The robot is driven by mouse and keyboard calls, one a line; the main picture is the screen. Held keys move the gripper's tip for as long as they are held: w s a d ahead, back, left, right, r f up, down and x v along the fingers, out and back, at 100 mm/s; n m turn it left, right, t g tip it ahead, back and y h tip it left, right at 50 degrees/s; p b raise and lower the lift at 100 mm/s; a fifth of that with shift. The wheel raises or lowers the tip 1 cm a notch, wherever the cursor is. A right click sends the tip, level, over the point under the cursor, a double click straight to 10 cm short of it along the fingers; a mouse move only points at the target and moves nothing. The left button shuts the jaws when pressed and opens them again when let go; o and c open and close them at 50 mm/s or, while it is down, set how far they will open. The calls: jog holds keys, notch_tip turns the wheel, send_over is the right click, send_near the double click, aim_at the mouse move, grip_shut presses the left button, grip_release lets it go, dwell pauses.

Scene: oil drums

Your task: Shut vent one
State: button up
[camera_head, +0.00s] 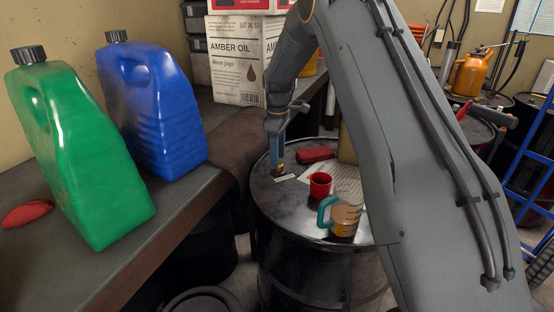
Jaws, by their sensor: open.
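A black oil drum (262,205) stands upright in the middle of the view, its top dark and glossy. A small brass-coloured fitting (279,170) sits near the left rear of the drum top, with a pale label (285,178) beside it; it may be vent one, but I cannot read the label. My gripper (277,160) points down right over the fitting, its jaws open. I cannot tell whether the jaws touch the fitting or stand around it. The fitting is partly hidden by my gripper.
A red cup (320,186), a measuring jug (346,217) with a teal handle and amber liquid, and a red object (316,155) are on the drum top. Green (80,155) and blue (155,110) jugs and an oil carton (238,60) stand on the left bench.

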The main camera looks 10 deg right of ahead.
jog(key=shift+a+f, duration=0.1)
jog(key=shift+f, duration=1.15)
jog(key=c, duration=1.1)
